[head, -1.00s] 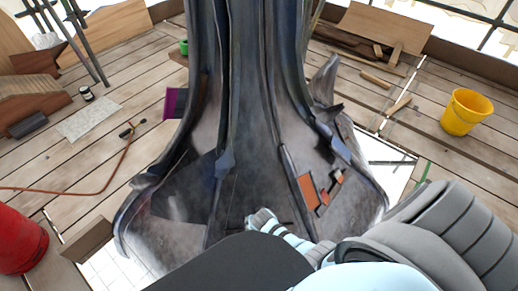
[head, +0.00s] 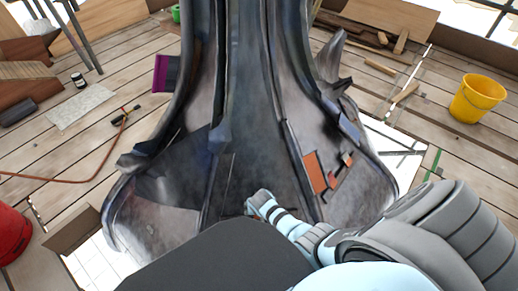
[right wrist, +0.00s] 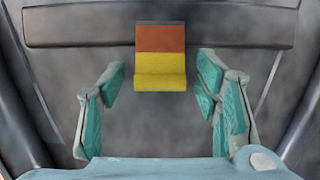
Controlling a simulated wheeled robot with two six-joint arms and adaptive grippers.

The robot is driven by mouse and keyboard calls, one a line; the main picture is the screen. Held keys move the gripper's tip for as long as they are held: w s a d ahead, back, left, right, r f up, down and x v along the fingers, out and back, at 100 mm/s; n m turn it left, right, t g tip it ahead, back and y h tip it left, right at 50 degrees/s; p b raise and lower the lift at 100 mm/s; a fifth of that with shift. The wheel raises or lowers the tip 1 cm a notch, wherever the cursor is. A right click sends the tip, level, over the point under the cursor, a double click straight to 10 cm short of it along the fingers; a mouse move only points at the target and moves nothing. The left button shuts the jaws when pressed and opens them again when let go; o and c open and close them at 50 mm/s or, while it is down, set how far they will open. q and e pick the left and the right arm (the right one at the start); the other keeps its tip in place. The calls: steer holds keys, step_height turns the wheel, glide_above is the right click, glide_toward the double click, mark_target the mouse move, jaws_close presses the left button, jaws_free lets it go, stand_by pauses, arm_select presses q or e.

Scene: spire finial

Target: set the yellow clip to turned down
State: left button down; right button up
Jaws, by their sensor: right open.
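The yellow clip (right wrist: 160,72) shows in the right wrist view at upper middle. It is a small yellow strip with a folded lower lip, below an orange-brown piece (right wrist: 160,36) that lies across a dark horizontal bar (right wrist: 80,27). My right gripper (right wrist: 160,82) is open, with one teal finger on each side of the clip in the picture and a gap on both sides. In the head view my right gripper (head: 262,203) is in front of the lower face of the dark spire (head: 240,90). I cannot make out the clip there. My left gripper is not in view.
Orange patches (head: 315,172) sit on the spire's right flank. Its flared base has raised ribs and pointed hooks (head: 333,58). A yellow bucket (head: 477,98) stands on planks at right, a red bucket (head: 12,238) at lower left. A hose (head: 75,180) lies at left.

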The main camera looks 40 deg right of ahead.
steer(key=c, duration=1.2)
steer(key=shift+w+d+f+g, duration=0.15)
steer(key=shift+w+g, duration=0.05)
steer(key=shift+g, duration=0.1)
steer(key=shift+g+y, duration=0.3)
steer(key=shift+y, duration=0.1)
steer(key=o, duration=1.2)
steer(key=v, duration=1.2)
